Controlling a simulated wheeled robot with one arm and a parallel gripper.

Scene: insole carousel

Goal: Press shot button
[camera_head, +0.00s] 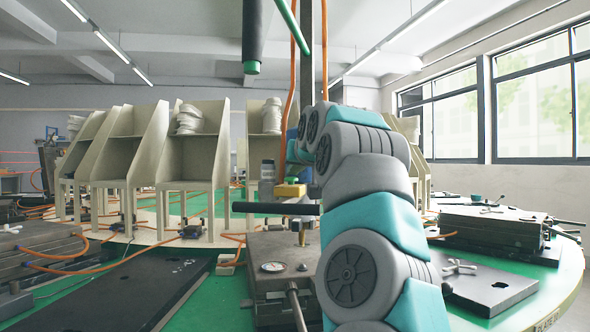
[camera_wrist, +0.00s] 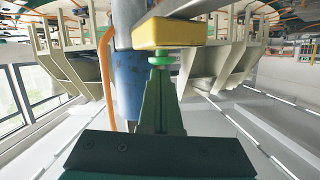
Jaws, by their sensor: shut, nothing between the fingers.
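The yellow button box (camera_head: 290,190) sits near the middle of the head view, just left of my arm. In the wrist view the yellow box (camera_wrist: 168,36) is at the top centre, with a round green button (camera_wrist: 163,59) on the side facing my gripper. My gripper (camera_wrist: 160,70) is shut and empty. Its tips line up with the green button and look very close to it or touching; I cannot tell which.
A blue cylinder (camera_wrist: 127,80) and an orange hose (camera_wrist: 100,70) run beside my gripper in the wrist view. Beige racks (camera_head: 190,155) stand behind, and a dark slab (camera_head: 115,295) lies at the left.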

